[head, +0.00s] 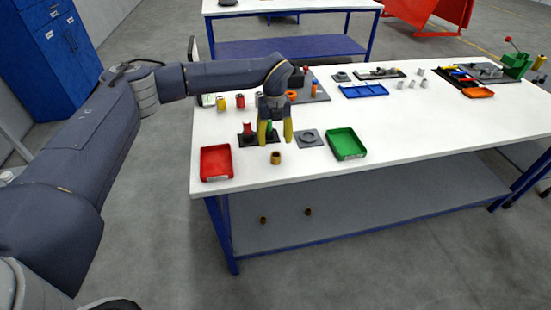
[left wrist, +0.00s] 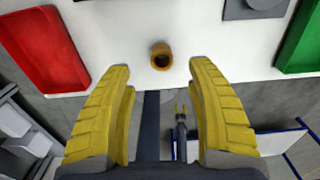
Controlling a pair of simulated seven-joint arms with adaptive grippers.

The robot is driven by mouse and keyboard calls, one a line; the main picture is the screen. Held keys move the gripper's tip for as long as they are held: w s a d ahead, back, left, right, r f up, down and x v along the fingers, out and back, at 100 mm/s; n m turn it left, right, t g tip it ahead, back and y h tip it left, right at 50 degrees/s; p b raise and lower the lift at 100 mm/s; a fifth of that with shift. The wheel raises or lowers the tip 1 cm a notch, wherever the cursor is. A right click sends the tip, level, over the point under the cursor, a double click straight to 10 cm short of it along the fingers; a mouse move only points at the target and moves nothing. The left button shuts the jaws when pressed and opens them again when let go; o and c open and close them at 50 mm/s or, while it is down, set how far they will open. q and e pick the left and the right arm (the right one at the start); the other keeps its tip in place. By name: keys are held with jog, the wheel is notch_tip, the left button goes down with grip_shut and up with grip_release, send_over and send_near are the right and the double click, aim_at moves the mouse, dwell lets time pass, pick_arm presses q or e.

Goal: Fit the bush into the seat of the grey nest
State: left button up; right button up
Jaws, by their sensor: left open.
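The bush (head: 275,157), a small bronze-brown ring-like cylinder, stands upright on the white table near its front edge. In the left wrist view the bush (left wrist: 161,56) shows its dark bore, just beyond the fingertips. The grey nest (head: 309,138) is a flat square plate with a round seat, to the right of the bush and farther back; its edge shows in the left wrist view (left wrist: 255,8). My left gripper (head: 275,137), with yellow fingers, is open and empty, pointing down near the bush and apart from it. My right gripper is out of view.
A red tray (head: 216,162) lies left of the bush and a green tray (head: 346,144) right of the nest. A dark fixture with red and green parts (head: 247,138) stands behind the bush. Two small brown pieces (head: 308,212) lie on the lower shelf.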

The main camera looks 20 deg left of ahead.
aim_at(275, 155)
pick_arm(q)
jog(key=shift+d+f, duration=0.15)
jog(key=shift+f, duration=3.8)
jog(key=shift+c, duration=0.4)
grip_shut()
